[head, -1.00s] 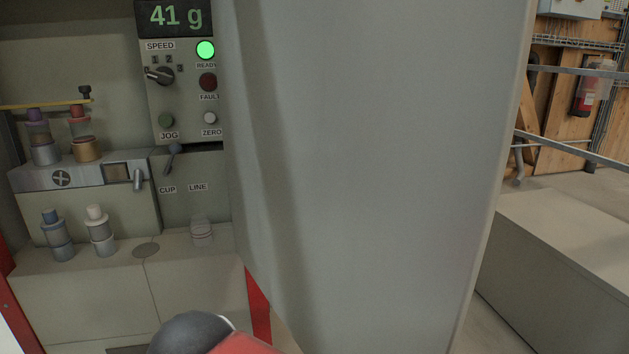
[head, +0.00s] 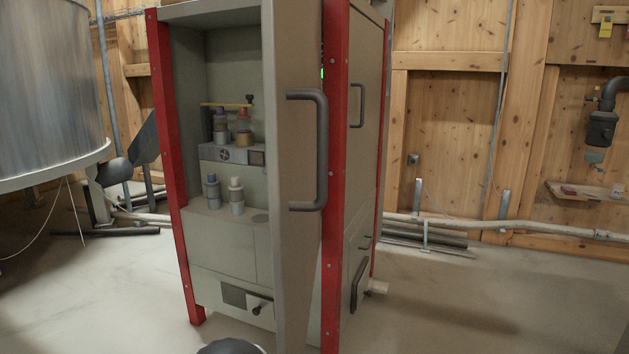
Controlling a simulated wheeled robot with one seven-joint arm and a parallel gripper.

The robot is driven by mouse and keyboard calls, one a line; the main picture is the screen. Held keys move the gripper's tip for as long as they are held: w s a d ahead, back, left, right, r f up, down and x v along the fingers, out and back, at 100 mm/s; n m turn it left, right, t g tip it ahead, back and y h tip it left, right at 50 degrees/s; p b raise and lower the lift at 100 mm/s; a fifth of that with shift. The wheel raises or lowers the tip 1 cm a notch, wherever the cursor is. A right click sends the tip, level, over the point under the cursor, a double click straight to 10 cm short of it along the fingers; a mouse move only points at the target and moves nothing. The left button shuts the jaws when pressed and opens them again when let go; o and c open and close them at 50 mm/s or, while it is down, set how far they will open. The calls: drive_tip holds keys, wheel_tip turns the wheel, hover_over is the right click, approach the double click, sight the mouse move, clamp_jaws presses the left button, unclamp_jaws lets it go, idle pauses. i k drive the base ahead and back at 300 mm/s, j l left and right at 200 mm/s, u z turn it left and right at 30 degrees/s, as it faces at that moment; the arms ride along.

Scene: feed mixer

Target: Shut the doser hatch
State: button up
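The doser is a grey cabinet with red corner posts (head: 172,150). Its tall grey front door, which looks to be the hatch (head: 290,250), stands swung open and is seen at a steep angle. A dark bar handle (head: 322,150) is on the door's face. The door hides the right part of the interior, including most of the control panel. My gripper is not in view. A dark rounded part, likely of my own arm, shows at the bottom edge.
Bottles (head: 237,195) stand on the shelves inside. A low panel with a dark opening and a knob (head: 262,308) is below. The cabinet's side has more handles (head: 357,285). A large steel tank (head: 45,90) is at left. Floor is clear at right (head: 480,300).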

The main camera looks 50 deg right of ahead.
sight(296, 107)
drive_tip(key=k+l+u, duration=0.1)
drive_tip(key=k+l, duration=0.25)
drive_tip(key=k, duration=0.25)
drive_tip(key=l+z, duration=0.15)
drive_tip(key=z, duration=0.2)
drive_tip(key=i+z, duration=0.25)
drive_tip(key=j+z, duration=0.15)
drive_tip(key=z, duration=0.15)
drive_tip(key=k+j+u, duration=0.25)
drive_tip(key=k+l, duration=0.05)
drive_tip(key=l, duration=0.05)
